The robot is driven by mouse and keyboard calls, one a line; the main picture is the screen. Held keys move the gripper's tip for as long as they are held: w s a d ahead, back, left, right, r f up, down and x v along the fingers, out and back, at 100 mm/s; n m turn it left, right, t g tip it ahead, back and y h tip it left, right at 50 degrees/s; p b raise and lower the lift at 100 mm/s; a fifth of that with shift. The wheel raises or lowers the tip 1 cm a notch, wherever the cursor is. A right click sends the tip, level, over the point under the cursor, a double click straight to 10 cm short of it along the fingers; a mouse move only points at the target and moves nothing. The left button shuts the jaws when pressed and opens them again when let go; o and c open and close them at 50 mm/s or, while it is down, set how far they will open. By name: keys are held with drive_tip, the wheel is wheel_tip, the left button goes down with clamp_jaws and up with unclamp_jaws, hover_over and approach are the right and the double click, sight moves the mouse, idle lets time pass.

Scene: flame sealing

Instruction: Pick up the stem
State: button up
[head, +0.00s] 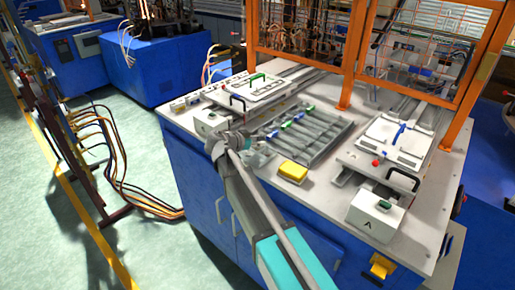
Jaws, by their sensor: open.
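A grey tray (335,143) lies on the white-topped workbench, with several slots running across it. Small green and blue pieces sit in the slots, one of them a blue piece (287,125). They are too small for me to tell which is the stem. My gripper (231,143) is open at the end of my arm, by the left end of the tray. I see nothing clearly held in it. The gripper and arm hide part of the bench's left front edge.
A yellow block (293,171) lies in front of the tray. White fixtures stand left (250,90) and right (390,140) of the tray. An orange mesh guard (345,55) rises behind it. Blue cabinets (200,190) form the bench's base. Hoses (115,160) hang at the left.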

idle(0.3)
clamp_jaws()
drive_tip(key=shift+r, duration=0.1)
idle(0.4)
wheel_tip(320, 180, up, 3)
drive_tip(key=p, duration=0.3)
drive_tip(key=shift+f, duration=0.2)
drive_tip(key=s+a+r+p, duration=0.5)
drive_tip(key=s+r+p, duration=0.5)
drive_tip(key=s, duration=0.3)
drive_tip(key=shift+a, duration=0.2)
drive_tip(key=shift+r, duration=0.1)
idle(0.4)
